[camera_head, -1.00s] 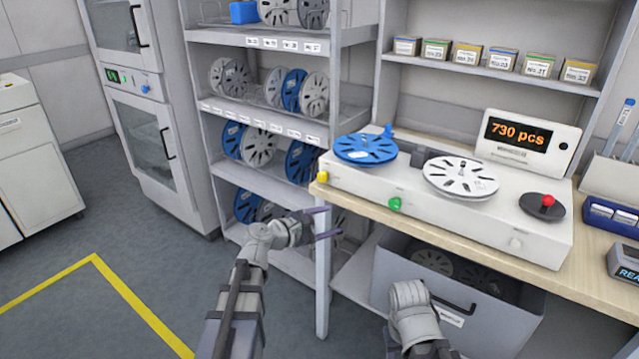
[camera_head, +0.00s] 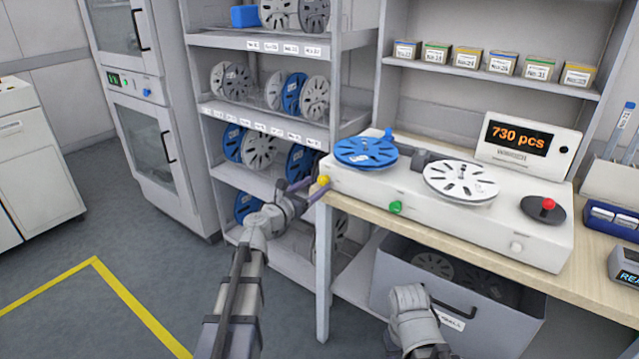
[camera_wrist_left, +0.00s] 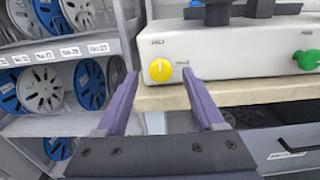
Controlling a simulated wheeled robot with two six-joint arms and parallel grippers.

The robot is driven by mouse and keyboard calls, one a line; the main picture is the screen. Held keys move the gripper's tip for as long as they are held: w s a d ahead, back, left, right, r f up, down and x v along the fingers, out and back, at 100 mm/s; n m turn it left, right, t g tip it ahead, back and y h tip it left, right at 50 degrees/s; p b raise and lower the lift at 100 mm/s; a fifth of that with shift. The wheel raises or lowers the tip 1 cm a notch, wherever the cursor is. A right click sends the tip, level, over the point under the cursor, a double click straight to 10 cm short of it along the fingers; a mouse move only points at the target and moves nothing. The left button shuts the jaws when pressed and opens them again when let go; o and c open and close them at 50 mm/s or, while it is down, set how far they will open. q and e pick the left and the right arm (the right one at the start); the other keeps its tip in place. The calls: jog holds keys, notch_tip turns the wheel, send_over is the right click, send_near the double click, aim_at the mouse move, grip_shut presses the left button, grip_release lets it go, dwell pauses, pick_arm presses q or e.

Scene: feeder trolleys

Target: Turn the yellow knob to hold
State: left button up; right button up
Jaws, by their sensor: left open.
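The yellow knob (camera_head: 323,181) is on the front left face of the white reel counter (camera_head: 440,215). In the left wrist view the knob (camera_wrist_left: 160,70) is a round dial with a pale vertical pointer line and small labels at its upper left and right. My left gripper (camera_head: 305,188) is open, its purple fingers pointing at the counter's left end. In the left wrist view the fingers (camera_wrist_left: 158,75) lie on either side of the knob, apart from it. My right arm shows at the lower middle; its fingers are hidden.
The wooden bench edge (camera_head: 450,245) runs just below. A shelf rack (camera_head: 270,180) with reels stands close on the left. A grey bin (camera_head: 400,285) is under the bench.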

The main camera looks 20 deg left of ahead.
aim_at(322, 181)
pick_arm(q)
jog(key=shift+x, duration=1.5)
jog(key=shift+c, duration=0.2)
grip_shut()
